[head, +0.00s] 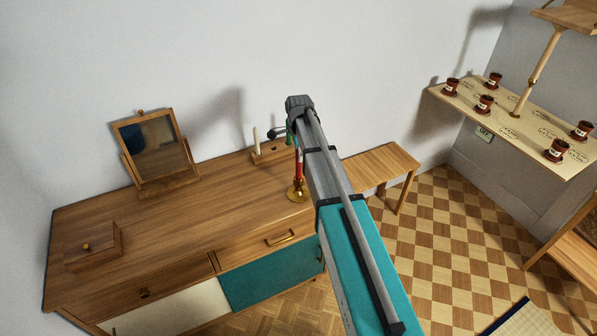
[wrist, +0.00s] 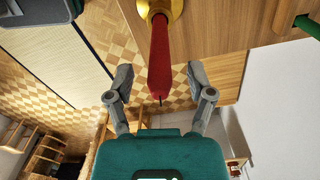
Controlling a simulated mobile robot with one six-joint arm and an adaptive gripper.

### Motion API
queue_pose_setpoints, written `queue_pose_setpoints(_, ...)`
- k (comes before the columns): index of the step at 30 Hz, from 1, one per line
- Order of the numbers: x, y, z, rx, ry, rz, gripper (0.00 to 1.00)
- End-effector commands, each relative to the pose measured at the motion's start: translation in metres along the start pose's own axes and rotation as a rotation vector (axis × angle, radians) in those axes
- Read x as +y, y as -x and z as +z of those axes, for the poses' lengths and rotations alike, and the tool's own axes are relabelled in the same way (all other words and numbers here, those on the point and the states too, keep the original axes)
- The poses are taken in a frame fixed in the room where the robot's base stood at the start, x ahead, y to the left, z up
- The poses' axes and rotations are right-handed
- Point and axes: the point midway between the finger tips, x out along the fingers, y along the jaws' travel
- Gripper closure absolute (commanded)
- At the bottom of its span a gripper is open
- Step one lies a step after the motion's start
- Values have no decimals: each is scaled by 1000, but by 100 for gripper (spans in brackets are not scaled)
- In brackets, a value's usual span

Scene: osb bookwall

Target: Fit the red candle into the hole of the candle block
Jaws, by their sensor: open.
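The red candle (head: 299,170) stands upright in a brass candlestick (head: 297,191) near the right end of the dresser. In the wrist view the red candle (wrist: 160,55) reaches between the fingers of my gripper (wrist: 160,77), with the brass holder (wrist: 172,8) at the top edge. My gripper is open, a finger on each side of the candle, with gaps showing. The candle block (head: 268,154) is a low wooden block at the dresser's back, against the wall. A white candle (head: 256,140) stands at its left; a small dark hole shows on its top. My arm hides the gripper in the head view.
A green candle (head: 289,134) stands near the block, partly hidden by my arm; a green stick also shows in the wrist view (wrist: 307,24). A mirror (head: 146,147) and a wooden box (head: 93,246) stand to the left on the dresser. The dresser's middle is clear.

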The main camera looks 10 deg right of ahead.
Motion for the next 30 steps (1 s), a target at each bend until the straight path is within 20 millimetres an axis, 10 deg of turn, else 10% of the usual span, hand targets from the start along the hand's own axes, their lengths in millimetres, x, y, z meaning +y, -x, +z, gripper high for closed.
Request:
queue_pose_setpoints(23, 0, -7, 0, 0, 0, 0, 31)
queue_pose_setpoints(30, 0, -7, 0, 0, 0, 0, 74)
